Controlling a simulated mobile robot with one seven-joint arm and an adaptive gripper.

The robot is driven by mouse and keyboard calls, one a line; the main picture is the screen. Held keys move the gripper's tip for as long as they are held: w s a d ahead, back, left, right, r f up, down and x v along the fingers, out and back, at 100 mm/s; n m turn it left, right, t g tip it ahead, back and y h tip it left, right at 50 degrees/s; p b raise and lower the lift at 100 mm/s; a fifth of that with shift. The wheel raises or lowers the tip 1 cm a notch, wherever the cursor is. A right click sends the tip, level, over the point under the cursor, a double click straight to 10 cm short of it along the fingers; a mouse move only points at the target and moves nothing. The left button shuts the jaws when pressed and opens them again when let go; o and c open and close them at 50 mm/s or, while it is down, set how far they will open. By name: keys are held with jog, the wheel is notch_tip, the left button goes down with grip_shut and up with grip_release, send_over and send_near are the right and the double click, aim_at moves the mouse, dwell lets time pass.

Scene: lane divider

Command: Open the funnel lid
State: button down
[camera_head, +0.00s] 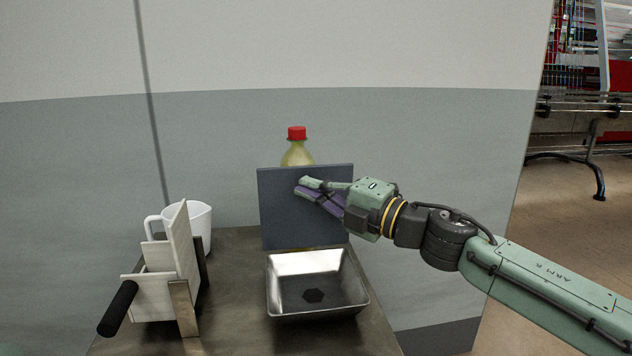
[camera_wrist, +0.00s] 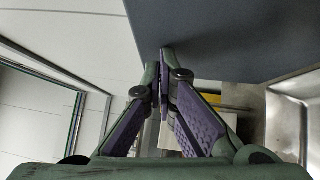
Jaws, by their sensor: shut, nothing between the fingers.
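The funnel (camera_head: 318,285) is a square metal basin with a dark hexagonal opening at its bottom. Its lid (camera_head: 275,208) is a flat dark grey panel standing upright at the funnel's back edge, so the funnel's top is uncovered. My gripper (camera_head: 300,186) is shut and empty, in front of the lid's upper part in the head view; I cannot tell whether it touches. In the wrist view my gripper's fingertips (camera_wrist: 166,55) are together beside the edge of the dark lid (camera_wrist: 225,40), and part of the metal funnel (camera_wrist: 286,122) shows at the right.
A bottle with a red cap (camera_head: 297,133) stands behind the lid, partly hidden. A white mug (camera_head: 200,222) and a pale divider piece with a black handle (camera_head: 118,308) stand at the left of the metal table (camera_head: 235,325). A wall stands behind.

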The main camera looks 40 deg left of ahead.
jog(key=shift+w+a+r, duration=0.2)
jog(key=shift+w+a, duration=0.5)
jog(key=shift+a, duration=0.05)
